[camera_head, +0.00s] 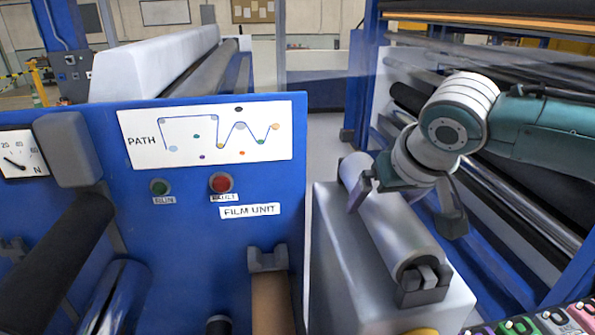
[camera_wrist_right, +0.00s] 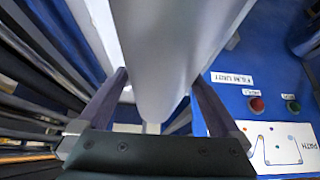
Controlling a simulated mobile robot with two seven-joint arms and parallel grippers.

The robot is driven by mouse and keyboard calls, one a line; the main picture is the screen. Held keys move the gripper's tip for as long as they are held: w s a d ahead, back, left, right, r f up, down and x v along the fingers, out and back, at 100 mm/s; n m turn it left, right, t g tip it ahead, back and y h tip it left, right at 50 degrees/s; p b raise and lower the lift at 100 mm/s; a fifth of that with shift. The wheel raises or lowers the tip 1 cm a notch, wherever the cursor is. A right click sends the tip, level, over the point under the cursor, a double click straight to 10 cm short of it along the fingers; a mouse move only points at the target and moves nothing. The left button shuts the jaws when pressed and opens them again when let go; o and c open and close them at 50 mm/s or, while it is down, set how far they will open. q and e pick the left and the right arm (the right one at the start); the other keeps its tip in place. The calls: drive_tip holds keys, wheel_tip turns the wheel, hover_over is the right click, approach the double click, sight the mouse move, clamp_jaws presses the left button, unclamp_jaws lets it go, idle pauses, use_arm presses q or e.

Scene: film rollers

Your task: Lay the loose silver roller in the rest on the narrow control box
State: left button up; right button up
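The silver roller (camera_head: 390,222) lies lengthwise along the top of the narrow control box (camera_head: 345,262). Its near end is at a dark notched rest block (camera_head: 424,290), and its far end is by another dark block; I cannot tell how fully either end is seated. My right gripper (camera_head: 408,203) straddles the roller around its middle, one finger on each side. In the right wrist view the roller (camera_wrist_right: 165,50) passes between the spread fingers (camera_wrist_right: 158,95), with gaps showing beside it. My left gripper is not in view.
Left of the box stands a blue panel (camera_head: 200,190) with a path diagram, two buttons and a dark roller (camera_head: 55,250). Blue machine frames and rollers crowd the right side behind my arm.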

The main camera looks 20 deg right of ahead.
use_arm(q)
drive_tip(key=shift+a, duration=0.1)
use_arm(e)
drive_tip(key=shift+s+f, duration=0.1)
drive_tip(key=b+v, duration=0.2)
drive_tip(key=v, duration=0.7)
drive_tip(key=shift+a, duration=0.1)
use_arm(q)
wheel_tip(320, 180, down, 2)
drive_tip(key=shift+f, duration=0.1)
use_arm(e)
drive_tip(key=shift+s+r, duration=0.2)
drive_tip(key=shift+r, duration=0.3)
